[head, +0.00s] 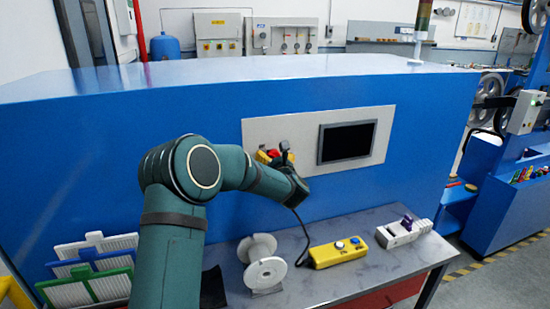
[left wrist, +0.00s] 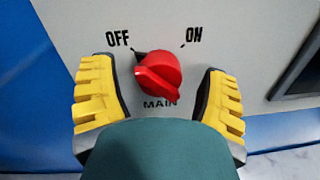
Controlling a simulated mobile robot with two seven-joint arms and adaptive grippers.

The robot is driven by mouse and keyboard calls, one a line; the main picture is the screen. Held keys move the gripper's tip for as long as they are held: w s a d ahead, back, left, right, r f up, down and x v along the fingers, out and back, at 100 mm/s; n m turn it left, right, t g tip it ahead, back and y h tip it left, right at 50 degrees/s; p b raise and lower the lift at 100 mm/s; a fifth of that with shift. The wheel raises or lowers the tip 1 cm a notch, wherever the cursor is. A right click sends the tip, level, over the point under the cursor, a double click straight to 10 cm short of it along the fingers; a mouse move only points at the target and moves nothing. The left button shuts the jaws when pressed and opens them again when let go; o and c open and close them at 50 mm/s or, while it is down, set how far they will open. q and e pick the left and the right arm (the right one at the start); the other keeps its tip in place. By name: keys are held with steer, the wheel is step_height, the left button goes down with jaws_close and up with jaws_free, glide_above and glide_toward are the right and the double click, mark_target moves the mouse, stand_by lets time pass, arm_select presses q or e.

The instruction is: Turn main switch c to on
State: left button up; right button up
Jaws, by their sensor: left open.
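The main switch is a red rotary knob (left wrist: 158,75) on a grey panel, with OFF printed at its upper left, ON at its upper right and MAIN below. A dark pointer mark at the knob's upper left lies by OFF. My left gripper (left wrist: 160,88) is open, with one yellow ribbed finger on each side of the knob and a visible gap to both. In the head view the red knob (head: 273,153) is partly hidden by my left gripper (head: 275,158), which is at the panel. My right gripper is in neither view.
The grey panel (head: 255,133) also carries a dark screen (head: 347,142) right of the knob. Below, a grey table (head: 340,287) holds a white spool (head: 265,272), a yellow control box (head: 338,252) with a cable, and a white device (head: 403,232). Coloured racks (head: 88,270) stand at left.

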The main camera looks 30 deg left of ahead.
arm_select(q)
steer(key=c, duration=1.2)
steer(key=shift+r, duration=0.1)
